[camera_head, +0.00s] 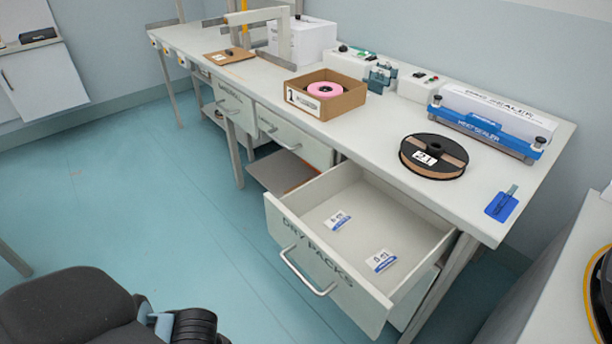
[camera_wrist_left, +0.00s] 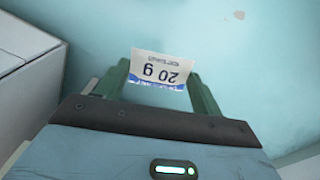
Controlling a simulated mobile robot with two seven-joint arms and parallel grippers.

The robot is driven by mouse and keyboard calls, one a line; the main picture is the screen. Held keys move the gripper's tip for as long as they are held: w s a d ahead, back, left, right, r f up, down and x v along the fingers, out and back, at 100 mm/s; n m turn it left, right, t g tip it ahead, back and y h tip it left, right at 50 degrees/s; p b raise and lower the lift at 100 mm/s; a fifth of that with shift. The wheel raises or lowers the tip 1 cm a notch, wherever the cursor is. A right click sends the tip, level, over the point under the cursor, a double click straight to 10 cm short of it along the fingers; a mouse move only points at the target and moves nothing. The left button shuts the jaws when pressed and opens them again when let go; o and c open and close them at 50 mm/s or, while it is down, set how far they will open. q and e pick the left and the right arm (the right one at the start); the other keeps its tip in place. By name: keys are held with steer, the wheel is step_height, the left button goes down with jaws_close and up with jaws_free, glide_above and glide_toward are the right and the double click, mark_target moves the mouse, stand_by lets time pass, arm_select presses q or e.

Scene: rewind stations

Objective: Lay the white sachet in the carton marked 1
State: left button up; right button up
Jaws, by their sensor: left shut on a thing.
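The carton marked 1 (camera_head: 346,104) is an open brown box with a white label, standing on the bench. A pink spool (camera_head: 324,90) lies inside it. My left gripper (camera_wrist_left: 161,86) is shut on a white sachet (camera_wrist_left: 162,68) with a blue band and "20 g" print, seen upside down in the left wrist view. Blue-green floor shows behind the sachet. The head view shows dark arm parts of mine at the bottom left, but not the held sachet. Two similar sachets (camera_head: 338,220) (camera_head: 381,261) lie in the open drawer. My right gripper is not in view.
The drawer marked DRY PACKS (camera_head: 330,272) sticks out from the bench (camera_head: 375,122). Bare bench top lies between carton and reel.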

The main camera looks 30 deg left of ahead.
arm_select(q)
steer(key=w+d+r+p, duration=0.2)
steer(key=r+p, duration=0.2)
steer(key=r, duration=0.3)
steer(key=w+d+r+p, duration=0.2)
steer(key=w+r+p, duration=0.1)
steer(key=r, duration=0.4)
steer(key=w+d+r+p, duration=0.2)
steer(key=w+r+p, duration=0.1)
steer(key=r+p, duration=0.2)
step_height(320, 180, up, 3)
steer(key=shift+w+f, duration=0.2)
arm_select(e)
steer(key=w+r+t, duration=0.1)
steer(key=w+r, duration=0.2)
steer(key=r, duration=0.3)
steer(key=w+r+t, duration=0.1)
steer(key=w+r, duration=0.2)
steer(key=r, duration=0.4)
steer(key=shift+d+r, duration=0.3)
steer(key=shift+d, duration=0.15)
